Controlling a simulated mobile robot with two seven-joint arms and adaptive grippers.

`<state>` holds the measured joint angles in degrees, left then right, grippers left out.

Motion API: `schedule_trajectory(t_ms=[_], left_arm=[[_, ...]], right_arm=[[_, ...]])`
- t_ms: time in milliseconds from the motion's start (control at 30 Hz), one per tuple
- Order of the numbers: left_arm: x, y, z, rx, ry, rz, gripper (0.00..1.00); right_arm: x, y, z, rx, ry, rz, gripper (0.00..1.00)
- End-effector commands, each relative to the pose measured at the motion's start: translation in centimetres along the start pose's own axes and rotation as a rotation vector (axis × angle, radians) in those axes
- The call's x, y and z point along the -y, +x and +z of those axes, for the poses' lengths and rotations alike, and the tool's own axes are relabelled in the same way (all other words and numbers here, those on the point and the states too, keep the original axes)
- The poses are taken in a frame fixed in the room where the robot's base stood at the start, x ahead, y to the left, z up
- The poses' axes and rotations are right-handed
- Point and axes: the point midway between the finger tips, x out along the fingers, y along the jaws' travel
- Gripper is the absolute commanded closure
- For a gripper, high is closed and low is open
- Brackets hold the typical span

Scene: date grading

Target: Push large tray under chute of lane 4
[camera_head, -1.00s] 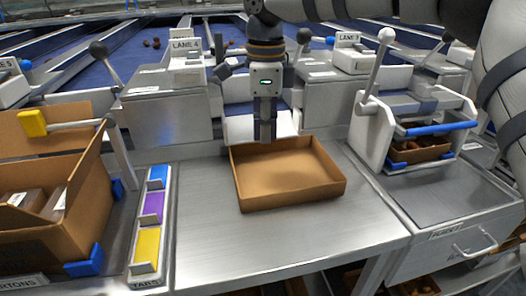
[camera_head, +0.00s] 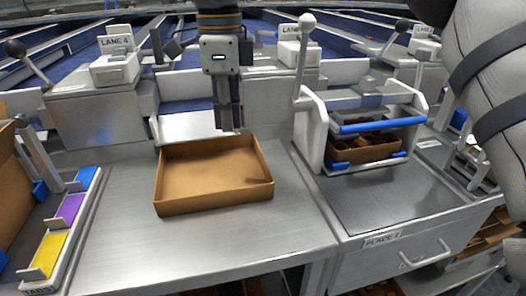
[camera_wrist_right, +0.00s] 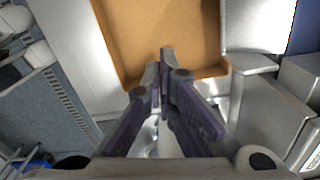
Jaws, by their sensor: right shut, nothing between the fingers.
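The large tray (camera_head: 215,203), a shallow open brown box, sits empty on the metal bench. The lane 4 sign (camera_head: 116,40) stands on a grey housing at the back left. A pale metal chute (camera_head: 195,127) opens right of that housing, behind the tray. My right gripper (camera_head: 228,131) points down with its fingers together and empty, at the tray's far wall, right of its middle. In the right wrist view, the fingertips (camera_wrist_right: 165,62) overlap the tray (camera_wrist_right: 165,25) near its edge; I cannot tell whether they touch it. My left gripper is not in view.
A white stand (camera_head: 314,130) with blue bars and a small brown box (camera_head: 362,150) is right of the tray. Colored tabs (camera_head: 70,208) in a holder and a carton (camera_head: 12,195) are at the left. Bench front is clear.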

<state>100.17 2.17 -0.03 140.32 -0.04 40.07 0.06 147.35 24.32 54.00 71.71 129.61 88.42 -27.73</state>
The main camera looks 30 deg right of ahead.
Motion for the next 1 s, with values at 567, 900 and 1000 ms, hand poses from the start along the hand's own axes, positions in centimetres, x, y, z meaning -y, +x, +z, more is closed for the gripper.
schedule_trajectory(t_ms=[567, 900, 1000], left_arm=[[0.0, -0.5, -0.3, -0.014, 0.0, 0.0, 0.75], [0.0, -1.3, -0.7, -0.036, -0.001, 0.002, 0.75], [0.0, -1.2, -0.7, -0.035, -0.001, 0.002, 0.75]], right_arm=[[0.0, 9.2, -1.6, 0.003, 0.004, -0.005, 1.0], [0.0, 9.6, -4.1, 0.001, 0.001, -0.001, 1.0], [0.0, 9.7, -4.1, 0.0, 0.001, 0.0, 1.0]])
